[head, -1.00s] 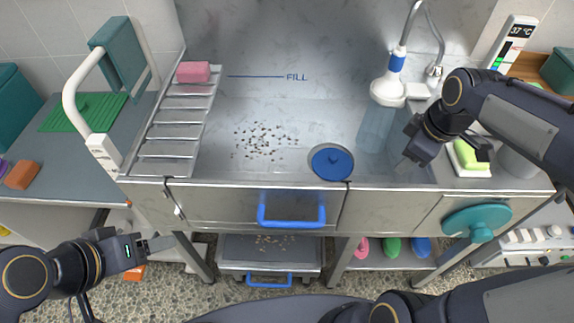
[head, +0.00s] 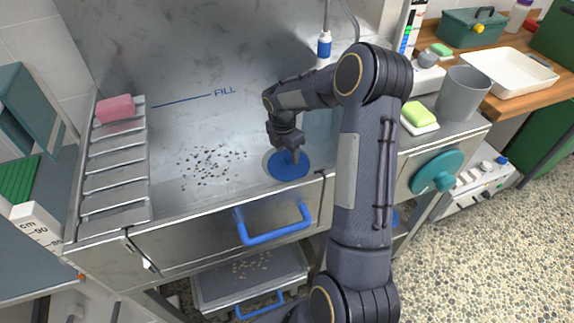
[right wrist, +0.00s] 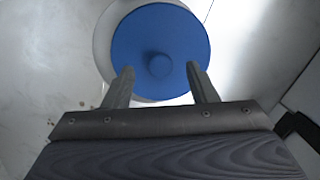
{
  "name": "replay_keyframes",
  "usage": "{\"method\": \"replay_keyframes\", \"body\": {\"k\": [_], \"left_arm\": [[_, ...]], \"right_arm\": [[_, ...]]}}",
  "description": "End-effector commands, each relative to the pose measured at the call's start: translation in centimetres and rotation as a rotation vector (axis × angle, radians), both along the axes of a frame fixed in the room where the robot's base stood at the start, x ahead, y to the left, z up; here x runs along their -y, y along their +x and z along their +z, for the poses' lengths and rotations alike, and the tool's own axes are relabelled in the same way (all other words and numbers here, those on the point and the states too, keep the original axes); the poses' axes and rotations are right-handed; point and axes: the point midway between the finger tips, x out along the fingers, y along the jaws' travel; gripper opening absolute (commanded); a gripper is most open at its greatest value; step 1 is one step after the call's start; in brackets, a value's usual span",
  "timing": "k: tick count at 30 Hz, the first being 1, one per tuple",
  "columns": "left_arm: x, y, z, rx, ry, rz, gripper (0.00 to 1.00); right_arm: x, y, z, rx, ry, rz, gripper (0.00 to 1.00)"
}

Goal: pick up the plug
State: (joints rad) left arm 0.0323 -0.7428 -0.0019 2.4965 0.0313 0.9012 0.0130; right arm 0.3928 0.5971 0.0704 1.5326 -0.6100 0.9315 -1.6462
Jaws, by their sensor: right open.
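The plug (head: 282,170) is a round blue disc with a small raised knob at its middle. It lies in a pale round ring on the floor of the steel basin, near the front wall. In the right wrist view the plug (right wrist: 160,35) fills the top middle, and its knob lies ahead of and between the fingers. My right gripper (head: 291,158) is directly above the plug, pointing down. In the wrist view the right gripper (right wrist: 163,85) has its two fingers apart with nothing between them. Whether the fingertips touch the plug cannot be told. My left gripper is out of view.
Dark crumbs (head: 210,165) lie in the basin left of the plug. A slatted rack (head: 118,170) with a pink sponge (head: 115,108) stands at the left. A blue handle (head: 275,228) juts from the basin front. A green soap (head: 419,115) and grey cup (head: 463,94) are at right.

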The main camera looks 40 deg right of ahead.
Motion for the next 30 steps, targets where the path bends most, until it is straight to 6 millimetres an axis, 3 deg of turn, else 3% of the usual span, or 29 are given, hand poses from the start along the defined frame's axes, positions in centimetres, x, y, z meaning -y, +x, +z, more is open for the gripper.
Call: {"method": "replay_keyframes", "body": {"k": [4, 11, 23, 30], "left_arm": [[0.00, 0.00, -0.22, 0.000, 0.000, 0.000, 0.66], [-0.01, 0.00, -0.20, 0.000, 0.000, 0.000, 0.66], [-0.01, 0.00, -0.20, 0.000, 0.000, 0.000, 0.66], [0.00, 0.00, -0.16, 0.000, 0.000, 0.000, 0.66]], "right_arm": [[0.20, 0.00, -1.56, 0.000, 0.000, -0.001, 0.52], [0.24, 0.00, -1.70, 0.000, 0.000, -0.001, 0.52], [0.22, 0.01, -1.67, 0.001, 0.000, -0.002, 0.02], [0.23, 0.03, -1.47, 0.002, -0.001, -0.002, 0.00]]}}
